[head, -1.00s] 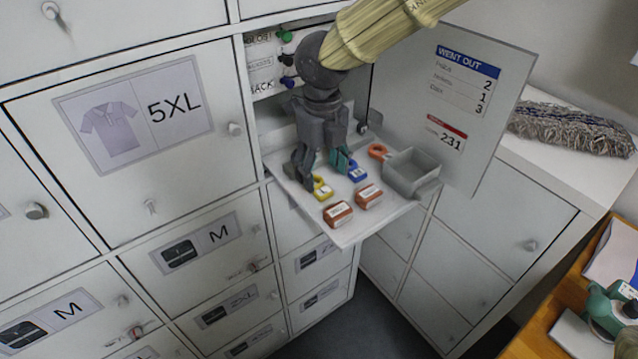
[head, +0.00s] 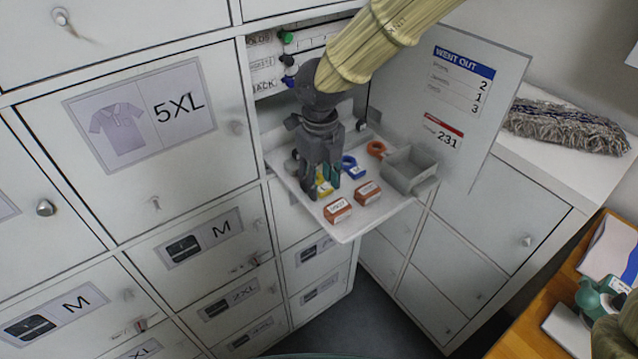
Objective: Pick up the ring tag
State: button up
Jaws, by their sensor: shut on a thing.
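My gripper (head: 321,187) points down over the white shelf (head: 347,234) in the open locker. Its fingers are on either side of the yellow ring tag (head: 325,187) and shut on it. The fingers hide part of this tag, and I cannot tell whether it is clear of the shelf. A blue ring tag (head: 353,168) lies just right of the gripper, apart from it. An orange ring tag (head: 376,149) lies further back, beside the grey bin.
Two brown labelled blocks (head: 338,211) (head: 367,194) sit near the shelf's front edge, close to my gripper. A grey open bin (head: 411,171) stands at the shelf's right. The open door with a "WENT OUT" sheet (head: 455,110) borders the right side. Locker fronts border the left.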

aim_at(320, 183)
jog(key=shift+w+f, duration=0.15)
jog(key=shift+w, duration=0.05)
jog(key=shift+r+b, duration=0.55)
jog(key=shift+r, duration=0.2)
jog(key=shift+r+b, duration=0.5)
jog(key=shift+r, duration=0.4)
jog(key=s+r+b, duration=0.2)
jog(key=s+b, duration=0.3)
jog(key=s, duration=1.1)
jog(key=shift+a, duration=0.45)
jog(key=shift+f, duration=0.1)
